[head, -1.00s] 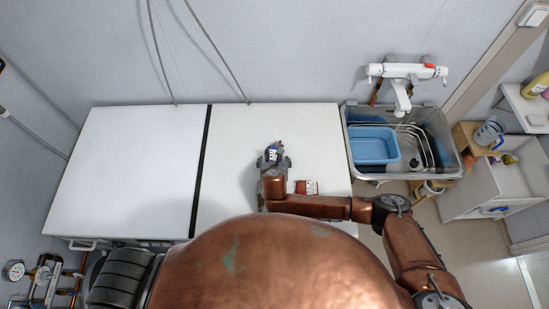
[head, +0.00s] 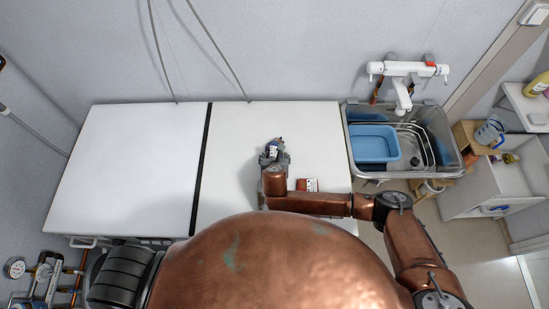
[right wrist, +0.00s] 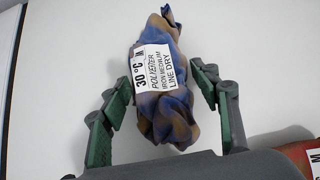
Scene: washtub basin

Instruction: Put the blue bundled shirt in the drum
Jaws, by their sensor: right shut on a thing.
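The blue bundled shirt (head: 273,149) is a small crumpled bundle over the right white top. In the right wrist view the shirt (right wrist: 167,112) is blue with brownish patches and has a white care label reading 30 °C, polyester, line dry. My right gripper (head: 273,157) is shut on the shirt, with its fingers (right wrist: 160,80) on either side of it. Whether the shirt still touches the top cannot be told. My left gripper is not in view. No drum opening shows in either view.
A reddish-brown bundle with a white label (head: 307,185) lies on the white top (head: 230,130), right of my gripper. The left white top (head: 130,170) is bare. A metal sink (head: 440,160) with a blue basin (head: 374,145) and a tap (head: 403,75) stands at right.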

